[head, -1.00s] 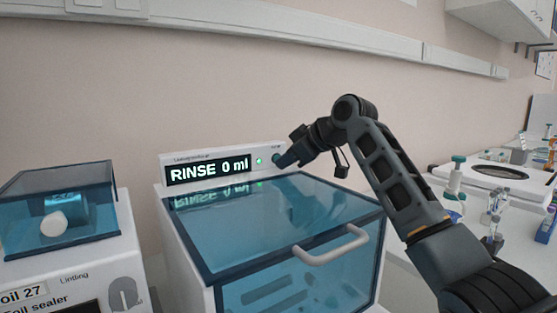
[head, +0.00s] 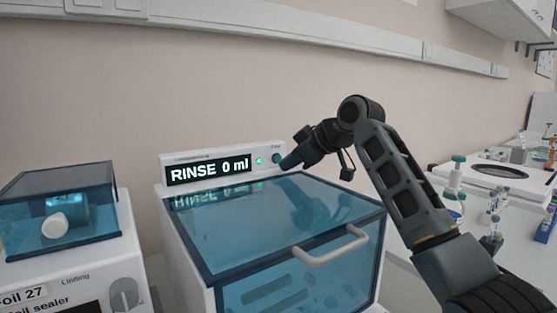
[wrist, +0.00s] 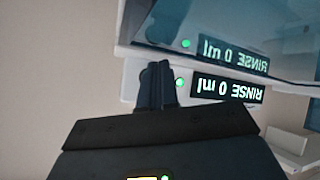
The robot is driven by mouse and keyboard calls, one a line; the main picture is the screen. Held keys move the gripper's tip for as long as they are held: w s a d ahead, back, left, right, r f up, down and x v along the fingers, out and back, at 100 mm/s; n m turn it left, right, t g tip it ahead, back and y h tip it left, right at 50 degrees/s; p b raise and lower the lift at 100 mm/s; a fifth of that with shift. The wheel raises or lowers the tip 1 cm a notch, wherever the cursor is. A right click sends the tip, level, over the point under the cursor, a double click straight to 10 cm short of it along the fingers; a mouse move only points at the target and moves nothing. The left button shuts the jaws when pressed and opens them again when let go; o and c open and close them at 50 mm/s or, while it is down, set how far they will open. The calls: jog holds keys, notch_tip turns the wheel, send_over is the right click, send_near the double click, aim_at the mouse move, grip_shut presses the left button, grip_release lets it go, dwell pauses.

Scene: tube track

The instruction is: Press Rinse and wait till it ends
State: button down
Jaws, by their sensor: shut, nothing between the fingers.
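The washer (head: 215,240) is a white box with a blue see-through lid, shut. Its display (head: 208,170) reads "RINSE 0 ml", with a lit green light (head: 259,161) to the right. A dark round button (head: 276,158) sits right of the light, under a label too small to read. My gripper (head: 288,164) is shut and empty, just right of and in front of the button, with a small gap. In the wrist view my shut fingers (wrist: 157,84) point at the panel, next to the display (wrist: 227,88), which appears upside down. The button is not seen there.
A foil sealer (head: 70,255) with a blue cover stands at the left. The lid handle (head: 330,246) juts out at the washer's front. A bottle with a pump top (head: 455,180) and other labware stand on the bench at the right.

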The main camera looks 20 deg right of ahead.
jog(key=shift+s+d+p, duration=0.15)
jog(key=shift+s+d, duration=0.1)
jog(key=shift+s, duration=0.55)
jog(key=shift+s+d+p, duration=0.15)
jog(key=shift+s+d, duration=0.15)
jog(key=shift+s, duration=0.5)
jog(key=shift+s+d+p, duration=0.15)
jog(key=shift+s+d, duration=0.1)
jog(key=shift+s, duration=0.55)
